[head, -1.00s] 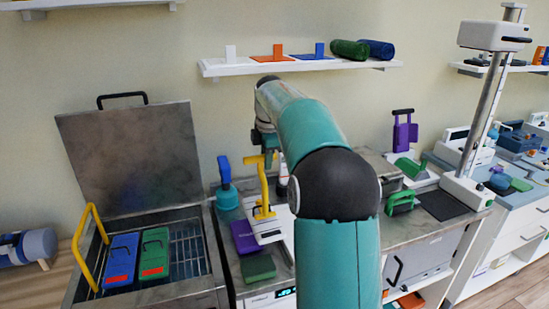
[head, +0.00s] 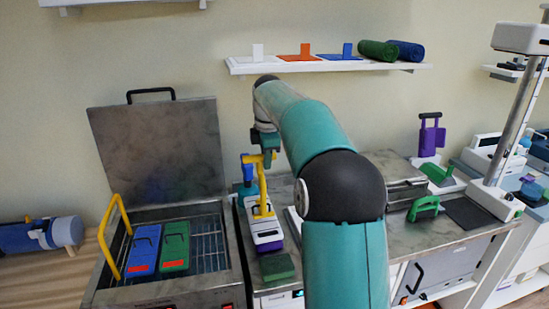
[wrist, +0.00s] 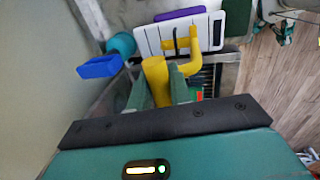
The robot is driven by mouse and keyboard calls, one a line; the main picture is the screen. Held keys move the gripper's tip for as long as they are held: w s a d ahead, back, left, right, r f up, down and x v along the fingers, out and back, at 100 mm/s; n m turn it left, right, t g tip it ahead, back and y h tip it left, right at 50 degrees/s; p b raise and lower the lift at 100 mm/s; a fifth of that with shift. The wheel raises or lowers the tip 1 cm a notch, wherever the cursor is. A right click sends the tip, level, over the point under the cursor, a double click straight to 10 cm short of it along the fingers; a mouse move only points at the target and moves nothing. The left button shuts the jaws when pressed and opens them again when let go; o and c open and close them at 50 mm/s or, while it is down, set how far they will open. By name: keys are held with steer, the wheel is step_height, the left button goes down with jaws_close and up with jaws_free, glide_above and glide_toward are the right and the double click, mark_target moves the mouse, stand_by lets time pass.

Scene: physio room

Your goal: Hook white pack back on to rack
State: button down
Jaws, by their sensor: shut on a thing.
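My gripper (head: 268,155) is shut on the upper end of a yellow hook tool (head: 264,195), whose shaft hangs down. In the wrist view, both fingers of my gripper (wrist: 162,90) are around the yellow tool (wrist: 155,72). The white pack (head: 264,226), ribbed, is at the tool's lower end and also shows in the wrist view (wrist: 152,40). It appears to hang from the hook, but the exact contact is unclear. The rack (head: 207,250) is a wire grid in the open steel tank at left, holding a blue pack (head: 145,248) and a green pack (head: 175,245).
The tank's lid (head: 160,150) stands open behind it. A yellow bar handle (head: 106,232) rises at its left. A purple block (head: 268,246) and a dark green block (head: 278,266) lie below the white pack. A blue-topped item (head: 247,170) stands close behind the tool.

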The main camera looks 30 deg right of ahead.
steer(key=w+a, duration=0.4)
steer(key=a, duration=0.4)
steer(key=w+a, duration=0.5)
steer(key=a, duration=0.3)
steer(key=shift+a, duration=0.35)
stand_by(0.7)
